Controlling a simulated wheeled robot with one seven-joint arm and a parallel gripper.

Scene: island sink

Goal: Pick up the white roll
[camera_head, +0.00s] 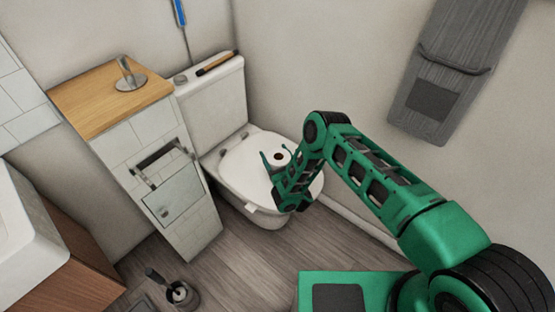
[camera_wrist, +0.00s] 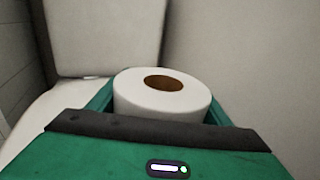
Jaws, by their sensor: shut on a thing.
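The white roll (camera_head: 283,155) is a toilet paper roll with a brown core, over the closed toilet lid in the head view. In the wrist view the roll (camera_wrist: 150,98) stands upright between the two green fingers, its open core facing up. My gripper (camera_head: 276,158) is shut on the roll, with a finger on each side of it. The gripper's palm hides the roll's lower part in the wrist view. I cannot tell whether the roll still touches the lid.
The white toilet (camera_head: 240,165) stands against the wall, with a wooden-handled item (camera_head: 215,64) on its tank. A tiled cabinet with a wooden top (camera_head: 105,95) is to its left. A toilet brush holder (camera_head: 178,293) stands on the floor. A grey panel (camera_head: 450,75) hangs on the right wall.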

